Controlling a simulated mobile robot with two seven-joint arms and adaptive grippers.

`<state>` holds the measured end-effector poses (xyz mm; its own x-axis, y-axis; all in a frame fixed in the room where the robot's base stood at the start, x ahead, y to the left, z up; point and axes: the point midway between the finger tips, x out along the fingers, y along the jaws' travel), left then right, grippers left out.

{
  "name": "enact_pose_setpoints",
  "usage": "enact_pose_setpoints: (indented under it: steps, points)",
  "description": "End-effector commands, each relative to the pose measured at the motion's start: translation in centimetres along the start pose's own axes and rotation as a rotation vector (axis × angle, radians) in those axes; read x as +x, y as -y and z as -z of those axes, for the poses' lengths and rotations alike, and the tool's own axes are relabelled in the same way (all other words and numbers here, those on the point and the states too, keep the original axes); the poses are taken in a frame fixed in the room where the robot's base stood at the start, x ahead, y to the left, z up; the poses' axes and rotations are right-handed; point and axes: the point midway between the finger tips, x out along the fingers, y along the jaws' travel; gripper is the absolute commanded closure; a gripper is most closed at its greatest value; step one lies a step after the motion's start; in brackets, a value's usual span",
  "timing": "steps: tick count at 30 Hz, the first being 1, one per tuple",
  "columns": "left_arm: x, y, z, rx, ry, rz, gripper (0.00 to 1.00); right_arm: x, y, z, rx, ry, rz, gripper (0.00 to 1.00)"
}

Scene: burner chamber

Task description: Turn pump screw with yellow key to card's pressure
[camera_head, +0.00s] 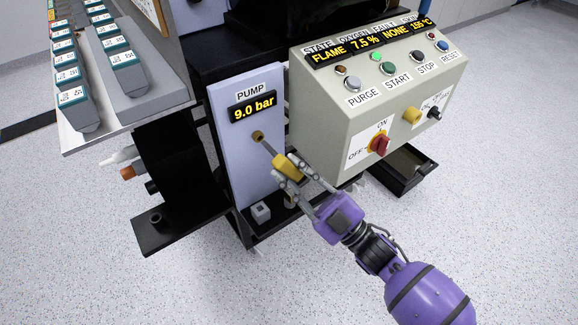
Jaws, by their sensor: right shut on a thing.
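The pump panel (235,160) is a pale upright plate labelled PUMP. Its display (253,107) reads 9.0 bar. The brass pump screw (257,135) sits below the display. The yellow key (285,166) has a thin shaft pointing up-left to the screw, and its tip appears to meet the screw. My right gripper (291,177) is shut on the key's yellow handle, in front of the panel. My left gripper is out of view. No card with a readable pressure shows.
A control box (340,120) stands right of the panel, close above my right gripper. Its display reads FLAME, 7.5 %, NONE, 155 °C. A rack of labelled blocks (121,58) is left. Floor at lower left is clear.

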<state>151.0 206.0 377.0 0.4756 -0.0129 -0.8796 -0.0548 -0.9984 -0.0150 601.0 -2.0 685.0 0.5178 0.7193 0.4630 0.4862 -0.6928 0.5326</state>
Motion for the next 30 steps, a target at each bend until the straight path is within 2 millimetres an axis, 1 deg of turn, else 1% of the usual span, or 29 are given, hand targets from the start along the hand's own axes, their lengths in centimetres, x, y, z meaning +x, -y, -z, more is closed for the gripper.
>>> enact_pose_setpoints:
  steps: [6,17,20,30]
  points:
    - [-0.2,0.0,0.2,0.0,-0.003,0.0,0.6,-0.4,-0.1,0.4,-0.001,-0.001,0.0,1.0]
    - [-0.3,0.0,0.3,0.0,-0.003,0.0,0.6,-0.6,-0.1,0.5,0.0,-0.001,0.0,1.0]
    - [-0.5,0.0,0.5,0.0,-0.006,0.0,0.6,-1.1,-0.1,0.8,0.0,0.0,0.0,1.0]
    - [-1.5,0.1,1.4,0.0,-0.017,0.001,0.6,-3.6,-0.2,2.5,-0.001,-0.001,0.0,1.0]
